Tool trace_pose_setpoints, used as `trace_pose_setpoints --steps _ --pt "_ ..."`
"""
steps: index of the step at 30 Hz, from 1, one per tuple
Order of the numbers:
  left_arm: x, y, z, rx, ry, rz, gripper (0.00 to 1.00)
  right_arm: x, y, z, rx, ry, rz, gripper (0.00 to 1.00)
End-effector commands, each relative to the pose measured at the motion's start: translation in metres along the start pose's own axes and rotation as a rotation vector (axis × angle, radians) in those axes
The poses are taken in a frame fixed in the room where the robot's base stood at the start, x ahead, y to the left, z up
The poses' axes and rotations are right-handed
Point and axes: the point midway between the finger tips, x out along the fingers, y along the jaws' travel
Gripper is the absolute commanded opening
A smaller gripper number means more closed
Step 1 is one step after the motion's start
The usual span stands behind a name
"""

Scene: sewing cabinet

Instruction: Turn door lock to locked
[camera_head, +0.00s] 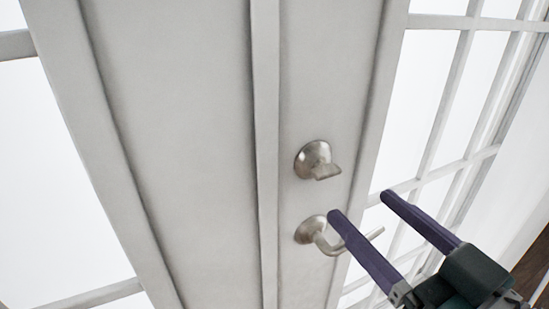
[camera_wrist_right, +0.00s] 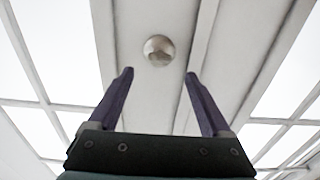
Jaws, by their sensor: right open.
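The door lock (camera_head: 316,160) is a round silver thumb-turn on the white door (camera_head: 170,120). Its tab points to the lower right in the head view. The lock also shows in the right wrist view (camera_wrist_right: 159,50), ahead of the fingertips and roughly centred between them. My right gripper (camera_head: 360,204) is open and empty, to the lower right of the lock in the head view. It also shows in the right wrist view (camera_wrist_right: 159,74), with its two purple fingers apart and not touching the lock. My left gripper is not in view.
A silver lever handle (camera_head: 318,235) sits on the door below the lock, close to one right finger in the head view; I cannot tell if they touch. Glass panes with white bars (camera_head: 440,110) flank the door panels on both sides.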

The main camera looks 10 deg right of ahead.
Motion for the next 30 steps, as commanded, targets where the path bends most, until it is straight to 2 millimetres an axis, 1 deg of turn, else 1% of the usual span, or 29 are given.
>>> trace_pose_setpoints --steps 5,12,15,20,28,29,30 --pt "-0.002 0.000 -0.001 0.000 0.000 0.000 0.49 0.026 0.000 -0.004 0.000 0.005 0.001 0.82" --pt "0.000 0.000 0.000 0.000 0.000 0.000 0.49 0.071 0.000 -0.003 0.000 0.004 0.000 0.82" --pt "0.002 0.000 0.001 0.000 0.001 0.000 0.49 0.084 0.000 -0.002 0.001 0.002 0.000 0.82" --pt "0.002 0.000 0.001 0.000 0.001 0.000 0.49 0.095 0.000 -0.002 0.001 0.000 0.000 0.82" --pt "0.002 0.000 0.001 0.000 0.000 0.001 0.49 0.096 0.000 -0.002 0.001 -0.001 0.000 0.82" --pt "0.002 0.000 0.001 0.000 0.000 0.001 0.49 0.096 0.000 -0.002 0.001 -0.001 0.000 0.80" --pt "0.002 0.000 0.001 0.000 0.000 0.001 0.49 0.096 0.000 -0.002 0.001 -0.001 0.000 0.76"
